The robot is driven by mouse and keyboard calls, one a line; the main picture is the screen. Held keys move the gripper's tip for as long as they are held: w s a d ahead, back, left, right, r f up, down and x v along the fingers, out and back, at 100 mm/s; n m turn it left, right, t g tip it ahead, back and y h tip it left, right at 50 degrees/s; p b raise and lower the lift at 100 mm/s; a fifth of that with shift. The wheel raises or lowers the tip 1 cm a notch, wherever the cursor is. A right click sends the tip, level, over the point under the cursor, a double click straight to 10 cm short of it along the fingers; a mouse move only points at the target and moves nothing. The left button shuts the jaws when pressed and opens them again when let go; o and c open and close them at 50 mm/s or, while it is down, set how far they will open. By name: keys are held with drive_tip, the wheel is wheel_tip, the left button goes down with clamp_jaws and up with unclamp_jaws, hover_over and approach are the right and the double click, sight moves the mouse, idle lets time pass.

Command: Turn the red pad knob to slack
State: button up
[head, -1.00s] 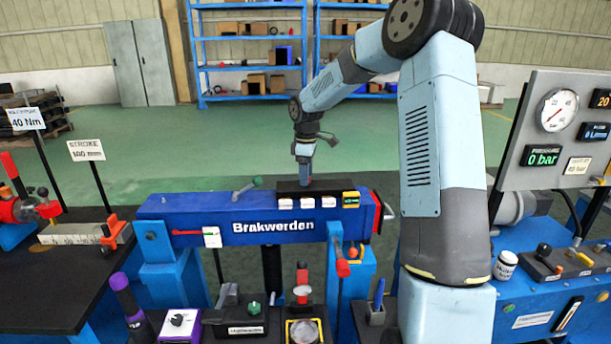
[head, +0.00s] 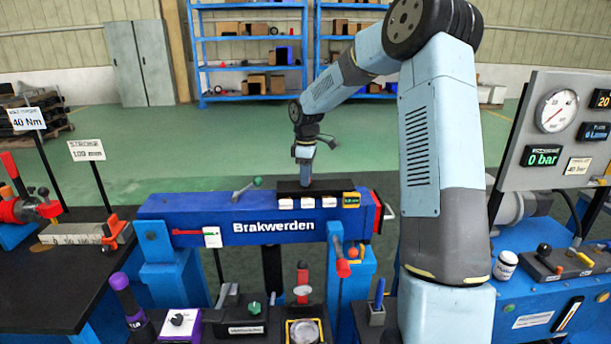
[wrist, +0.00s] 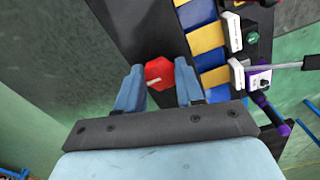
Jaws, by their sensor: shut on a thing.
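The red pad knob (wrist: 158,74) is a red faceted knob on a black plate, seen at the centre of the wrist view. My gripper (wrist: 159,82) has a blue finger on either side of it and is shut on it. In the head view my gripper (head: 305,175) points straight down onto the black plate (head: 285,188) on top of the blue beam marked "Brakwerden" (head: 200,211). There the fingers hide the knob. The knob's marking is too small to read.
A green-tipped lever (head: 245,188) stands on the beam left of my gripper. A red-handled lever (head: 341,260) hangs at the beam's front. A gauge panel (head: 550,130) stands at the right.

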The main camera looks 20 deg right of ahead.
drive_tip(key=shift+m, duration=2.5)
drive_tip(key=o, duration=1)
drive_tip(key=shift+o, duration=0.2)
wheel_tip(320, 180, up, 14)
drive_tip(key=shift+f, duration=0.15)
